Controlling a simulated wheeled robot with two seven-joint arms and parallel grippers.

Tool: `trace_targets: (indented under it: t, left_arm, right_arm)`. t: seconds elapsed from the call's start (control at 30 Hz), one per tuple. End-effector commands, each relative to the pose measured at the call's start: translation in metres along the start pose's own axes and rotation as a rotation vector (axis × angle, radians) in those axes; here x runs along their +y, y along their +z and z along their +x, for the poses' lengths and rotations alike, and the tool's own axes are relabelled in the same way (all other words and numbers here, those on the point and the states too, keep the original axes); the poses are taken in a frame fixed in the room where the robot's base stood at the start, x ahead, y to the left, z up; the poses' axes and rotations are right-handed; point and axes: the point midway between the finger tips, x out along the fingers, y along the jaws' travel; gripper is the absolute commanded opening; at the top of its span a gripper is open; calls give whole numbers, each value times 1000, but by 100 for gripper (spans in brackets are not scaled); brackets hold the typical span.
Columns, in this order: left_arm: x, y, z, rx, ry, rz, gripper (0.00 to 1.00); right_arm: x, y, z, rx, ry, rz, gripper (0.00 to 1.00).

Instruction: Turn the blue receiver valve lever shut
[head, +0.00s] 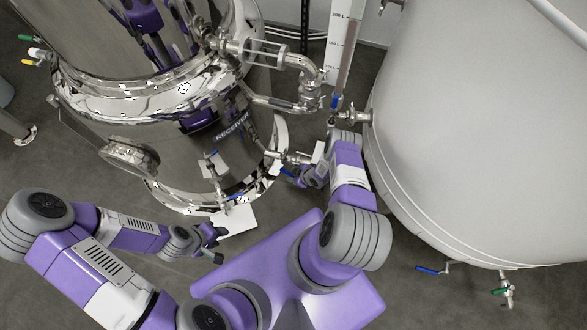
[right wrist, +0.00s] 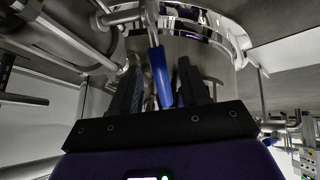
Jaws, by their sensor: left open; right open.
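The polished steel tank marked RECEIVER (head: 232,125) stands at the centre left in the head view. A blue valve lever (head: 287,172) shows at its lower right, beside my right gripper (head: 298,174). In the right wrist view a blue lever (right wrist: 160,76) hangs from a steel stem, between the two dark fingers of my right gripper (right wrist: 157,85). The fingers are open, one on each side, with visible gaps to the lever. My left gripper (head: 217,244) is open and empty, low in front of the tank. The valve body is partly hidden by my right wrist.
Other blue levers are on the receiver's front (head: 235,196) and near the upright gauge (head: 336,102). A large pale tank (head: 490,130) fills the right side, close to my right arm. Its bottom fittings include a blue lever (head: 428,269).

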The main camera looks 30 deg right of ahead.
Motion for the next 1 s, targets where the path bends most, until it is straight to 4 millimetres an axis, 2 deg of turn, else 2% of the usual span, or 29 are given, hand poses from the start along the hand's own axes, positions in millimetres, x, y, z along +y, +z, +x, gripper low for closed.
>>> trace_targets:
  t: [0.3, 0.43, 0.83, 1.0]
  left_arm:
    - [11, 1, -30, 0, 0, 0, 43]
    - [13, 2, -35, 0, 0, 0, 43]
    - [13, 2, -35, 0, 0, 0, 43]
    - [13, 2, -36, 0, 0, 0, 43]
  right_arm:
    - [2, -2, -54, -1, 1, 1, 45]
    - [1, -1, -67, -1, 1, 1, 45]
    - [0, 0, -71, -1, 1, 0, 45]
    - [-4, -12, -63, -3, 33, 13, 45]
